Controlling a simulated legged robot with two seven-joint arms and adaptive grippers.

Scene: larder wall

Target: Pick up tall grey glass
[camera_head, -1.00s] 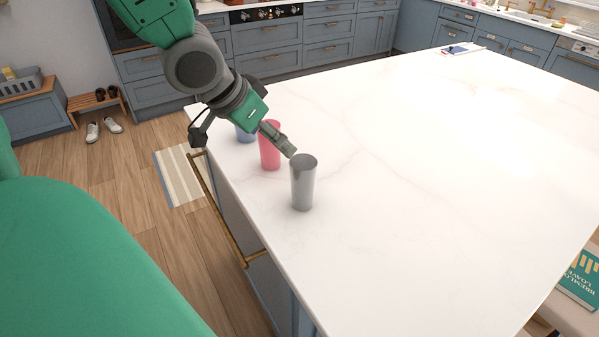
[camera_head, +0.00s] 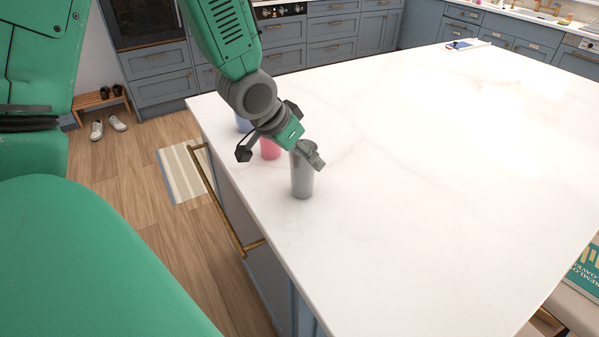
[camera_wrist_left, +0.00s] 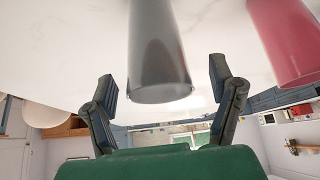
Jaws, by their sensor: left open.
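The tall grey glass (camera_head: 302,182) stands upright on the white island top near its left edge. My left gripper (camera_head: 312,155) is at the upper part of the glass and partly covers its rim. In the left wrist view the grey glass (camera_wrist_left: 158,50) shows between the two spread fingers of the open gripper (camera_wrist_left: 163,80), with a gap on each side. The fingers are not closed on it. My right gripper is not in view.
A pink glass (camera_head: 270,150) and a blue glass (camera_head: 243,125) stand behind the grey one, partly hidden by my left gripper. The pink glass also shows in the left wrist view (camera_wrist_left: 288,42). The island top (camera_head: 430,200) is clear to the right.

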